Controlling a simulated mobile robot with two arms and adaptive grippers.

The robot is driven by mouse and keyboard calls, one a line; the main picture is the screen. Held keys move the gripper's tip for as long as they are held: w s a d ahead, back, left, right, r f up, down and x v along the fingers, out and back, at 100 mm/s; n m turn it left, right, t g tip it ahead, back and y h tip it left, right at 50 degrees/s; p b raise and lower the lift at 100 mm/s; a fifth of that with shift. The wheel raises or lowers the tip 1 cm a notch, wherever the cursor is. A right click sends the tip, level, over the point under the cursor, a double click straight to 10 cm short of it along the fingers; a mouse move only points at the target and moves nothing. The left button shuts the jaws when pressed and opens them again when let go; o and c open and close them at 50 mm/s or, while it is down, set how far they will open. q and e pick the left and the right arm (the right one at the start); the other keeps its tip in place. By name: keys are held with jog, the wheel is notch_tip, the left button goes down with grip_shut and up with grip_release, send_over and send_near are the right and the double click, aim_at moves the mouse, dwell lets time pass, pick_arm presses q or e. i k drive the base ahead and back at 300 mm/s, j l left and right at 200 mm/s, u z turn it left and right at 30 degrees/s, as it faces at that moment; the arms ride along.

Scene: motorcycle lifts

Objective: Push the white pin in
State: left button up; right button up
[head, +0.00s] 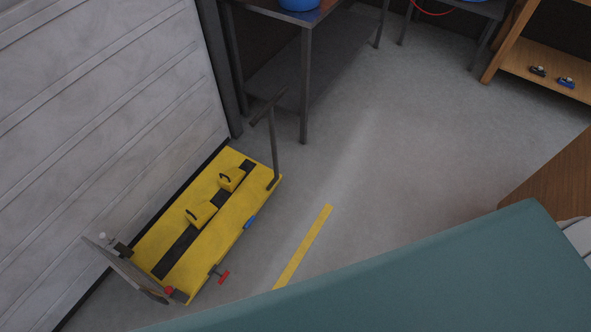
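A low yellow motorcycle lift (215,237) stands on the floor at the left, beside the pale panelled wall. A small white knob-like part (102,237), which may be the white pin, shows at the lift's near left corner, by a grey plate (133,272). It is too small to tell how far in it sits. A red knob (169,290) is at the near end, and a red pedal-like part (224,277) sticks out at the right side. A blue part (250,222) is on the right edge. Neither of my grippers is in view.
A large teal surface (450,275) covers the lower right and hides the floor there. A dark table (275,12) stands behind the lift, and a wooden shelf (550,65) is at the upper right. The grey floor with a yellow stripe (303,247) is clear in the middle.

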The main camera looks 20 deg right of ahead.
aim_at(102, 236)
jog(key=z, duration=0.15)
jog(key=u, duration=1.5)
